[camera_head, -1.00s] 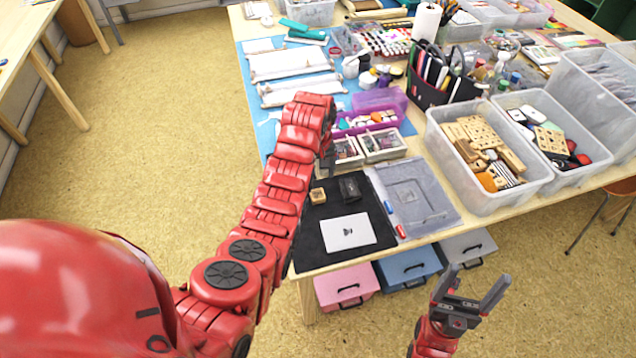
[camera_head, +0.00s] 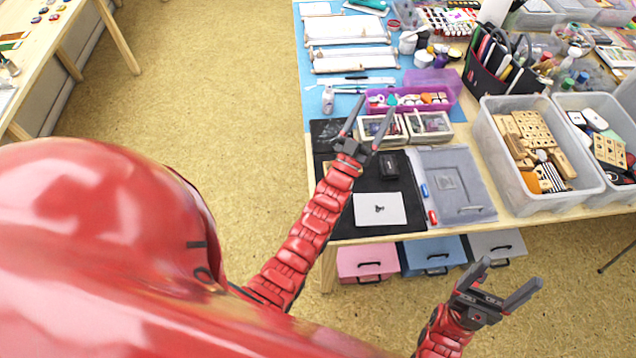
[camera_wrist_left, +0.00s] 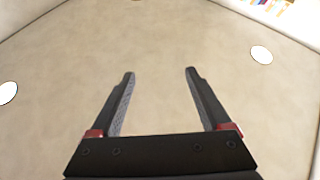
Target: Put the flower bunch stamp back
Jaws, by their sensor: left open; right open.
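My left gripper (camera_head: 371,117) is open and empty, raised over the back of the black mat (camera_head: 345,229). Its wrist view shows open fingers (camera_wrist_left: 158,72) against the ceiling, with nothing between them. A small wooden block, likely the stamp (camera_head: 328,166), shows partly beside my left wrist on the mat; its design cannot be read. A black inkpad (camera_head: 390,166) sits right of it, and a white card (camera_head: 380,209) with a small dark print lies in front. My right gripper (camera_head: 510,275) is open and empty, off the table's front edge.
A clear bin (camera_head: 497,157) of wooden stamps stands right of a grey lidded box (camera_head: 452,187). Two small stamp boxes (camera_head: 428,127) and a purple tray (camera_head: 410,108) lie behind the mat. Drawers (camera_head: 368,262) stand under the table.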

